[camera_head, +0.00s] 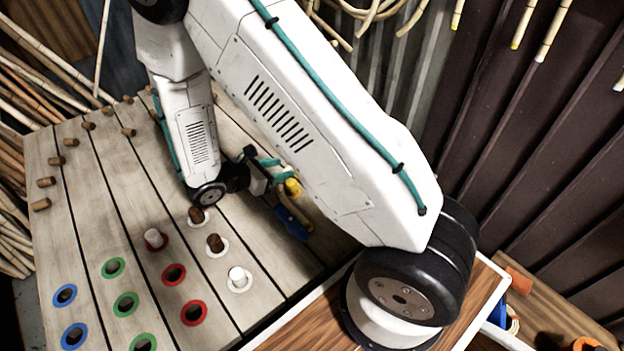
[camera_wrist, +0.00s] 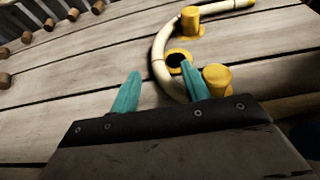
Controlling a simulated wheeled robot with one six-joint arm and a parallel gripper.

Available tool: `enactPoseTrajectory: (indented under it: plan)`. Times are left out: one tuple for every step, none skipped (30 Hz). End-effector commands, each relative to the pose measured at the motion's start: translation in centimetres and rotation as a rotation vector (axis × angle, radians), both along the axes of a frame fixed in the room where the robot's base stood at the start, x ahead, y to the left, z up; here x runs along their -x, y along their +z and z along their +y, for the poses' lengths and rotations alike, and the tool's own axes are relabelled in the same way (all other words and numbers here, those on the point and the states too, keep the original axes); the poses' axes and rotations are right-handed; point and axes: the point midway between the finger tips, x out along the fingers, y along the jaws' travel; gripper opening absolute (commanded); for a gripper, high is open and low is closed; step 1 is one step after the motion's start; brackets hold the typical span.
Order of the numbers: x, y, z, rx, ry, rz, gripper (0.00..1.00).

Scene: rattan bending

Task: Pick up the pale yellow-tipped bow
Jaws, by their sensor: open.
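The pale bow (camera_wrist: 157,50) curves beside yellow pegs on the board in the wrist view. It runs from the top edge down to my right finger, where its lower part is hidden. In the head view my gripper (camera_head: 268,163) is low over the board, beside a yellow peg (camera_head: 292,187), with my arm hiding much of this area.
Yellow pegs (camera_wrist: 190,20) and (camera_wrist: 217,80) stand near the bow, with a yellow-ringed hole (camera_wrist: 178,57) between them. The plank board (camera_head: 80,200) has brown pegs, a white peg (camera_head: 239,277) and coloured ringed holes. Rattan poles (camera_head: 40,50) lean at left.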

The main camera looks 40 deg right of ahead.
Motion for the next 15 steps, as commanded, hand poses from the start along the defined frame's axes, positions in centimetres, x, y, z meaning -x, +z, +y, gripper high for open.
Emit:
enactPoseTrajectory:
  plan:
    - [-0.1,-0.3,-0.9,0.001,-0.005,0.001,0.46]
    - [-0.1,-0.4,-1.4,0.001,-0.005,0.002,0.46]
    - [-0.2,-0.6,-1.9,0.0,-0.005,0.002,0.46]
    - [-0.2,-0.8,-2.3,0.0,-0.004,0.003,0.46]
    - [-0.2,-1.0,-2.7,0.0,-0.003,0.002,0.46]
    - [-0.2,-1.1,-3.0,0.0,-0.003,0.002,0.46]
    - [-0.2,-1.2,-3.2,-0.001,-0.004,0.002,0.46]
    - [-0.2,-1.3,-3.4,-0.001,-0.003,0.001,0.46]
    - [-0.3,-1.3,-3.5,-0.001,-0.002,0.0,0.46]
    - [-0.3,-1.3,-3.6,-0.001,-0.001,-0.001,0.46]
    - [-0.3,-1.3,-3.6,-0.001,-0.001,-0.001,0.46]
    - [-0.3,-1.3,-3.6,-0.001,-0.001,-0.001,0.46]
    - [-0.3,-1.3,-3.6,-0.001,-0.001,-0.001,0.46]
    - [-0.3,-1.3,-3.6,-0.001,-0.001,-0.001,0.46]
    - [-0.3,-1.3,-3.6,-0.001,-0.001,-0.001,0.46]
